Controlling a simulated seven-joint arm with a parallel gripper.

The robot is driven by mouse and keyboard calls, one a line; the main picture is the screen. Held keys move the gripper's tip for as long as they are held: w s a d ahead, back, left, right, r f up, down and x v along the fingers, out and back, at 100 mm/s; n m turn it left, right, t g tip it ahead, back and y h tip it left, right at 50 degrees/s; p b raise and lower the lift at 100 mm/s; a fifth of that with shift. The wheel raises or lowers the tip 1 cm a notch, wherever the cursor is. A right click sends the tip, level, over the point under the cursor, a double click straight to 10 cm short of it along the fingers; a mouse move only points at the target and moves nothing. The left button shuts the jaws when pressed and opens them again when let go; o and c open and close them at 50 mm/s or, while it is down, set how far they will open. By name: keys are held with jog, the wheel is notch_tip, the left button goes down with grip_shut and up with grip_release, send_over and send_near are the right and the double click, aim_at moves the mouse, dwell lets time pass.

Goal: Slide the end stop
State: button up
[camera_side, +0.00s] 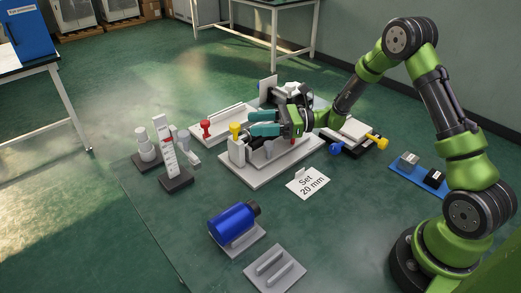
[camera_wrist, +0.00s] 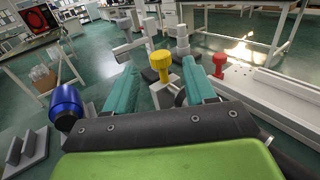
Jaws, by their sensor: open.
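My gripper (camera_side: 250,123) has two teal fingers and reaches level to the left over a white fixture plate (camera_side: 230,174). A yellow knob (camera_side: 235,129) stands on a grey block (camera_side: 237,150) at the plate's left end, just beyond the fingertips. In the wrist view the yellow knob (camera_wrist: 160,64) shows in the gap between the spread fingers, with space on both sides. The gripper is open and appears empty. I cannot tell for sure which part is the end stop. A card reading "Set 20 mm" (camera_side: 308,184) lies in front of the plate.
A red knob (camera_side: 205,127) stands on a white fixture behind. An upright scale (camera_side: 164,144) and grey posts (camera_side: 146,146) stand at left. A blue cylinder (camera_side: 233,224) and slotted grey block (camera_side: 274,271) lie in front. A blue tray (camera_side: 405,175) is at right.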

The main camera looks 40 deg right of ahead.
aim_at(234, 125)
jog(key=x, duration=0.6)
jog(key=shift+w+a, duration=0.25)
jog(key=shift+a, duration=0.05)
grip_shut()
